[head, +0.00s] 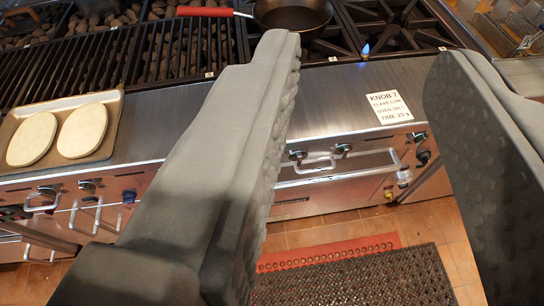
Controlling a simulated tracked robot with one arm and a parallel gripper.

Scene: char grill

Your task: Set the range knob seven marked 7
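A white card (390,106) headed "KNOB 7" with "FLAME LOW" lies on the steel ledge. Dark knobs sit on the front panel below: a pair (297,155) and (343,149) between my fingers, and one (417,137) farther right near my right finger. More knobs, including one (88,186), show at the left. I cannot read which knob is seven. Small number tags, one (332,58), line the back of the ledge, too small to read surely. My gripper (362,62) is open and empty, its two grey fingers wide apart above the ledge and panel.
A tray (117,112) with two flat pale breads lies on the left. A skillet (290,14) with a red handle sits on the burner grates. A small blue flame (366,48) burns at the right. A black perforated mat (370,275) lies on the tiled floor.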

